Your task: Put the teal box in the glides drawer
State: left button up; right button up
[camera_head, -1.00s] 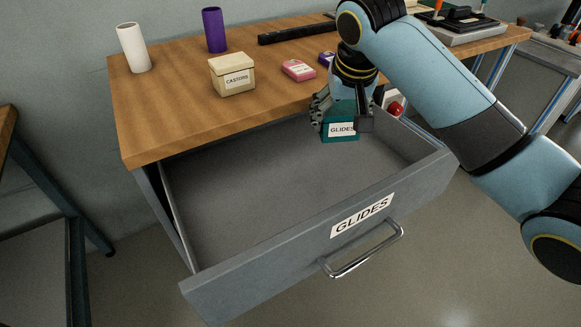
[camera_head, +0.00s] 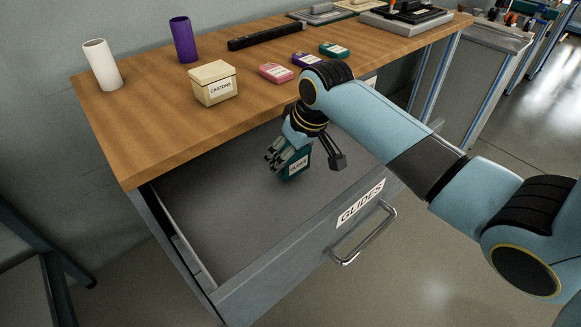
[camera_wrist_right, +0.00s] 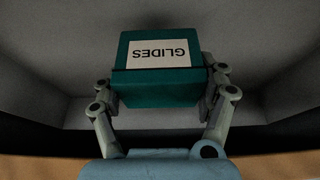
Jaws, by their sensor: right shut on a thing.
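The teal box (camera_head: 293,166), with a white GLIDES label, is between the fingers of my right gripper (camera_head: 305,160). The gripper is shut on it, inside the outline of the open grey drawer (camera_head: 215,215), whose front carries a GLIDES label and a bar handle. In the right wrist view the teal box (camera_wrist_right: 160,90) sits between both fingers (camera_wrist_right: 160,105), with grey drawer walls around it. I cannot tell whether the box touches the drawer floor. The rest of the visible drawer is empty. My left gripper is not in view.
The wooden bench top (camera_head: 150,130) above the drawer holds a cream CASTORS box (camera_head: 213,84), a white cylinder (camera_head: 102,65), a purple cylinder (camera_head: 183,40), a black bar (camera_head: 266,36), and small pink (camera_head: 276,73), purple (camera_head: 307,59) and teal (camera_head: 334,50) packets.

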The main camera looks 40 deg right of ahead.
aim_at(291, 167)
notch_tip(291, 167, down, 4)
jog(key=shift+b, duration=0.3)
jog(key=o, duration=1.3)
jog(key=shift+o, duration=0.2)
jog(key=p+v, duration=0.2)
jog(key=v, duration=1)
jog(key=shift+p, duration=0.3)
jog(key=shift+r, duration=0.1)
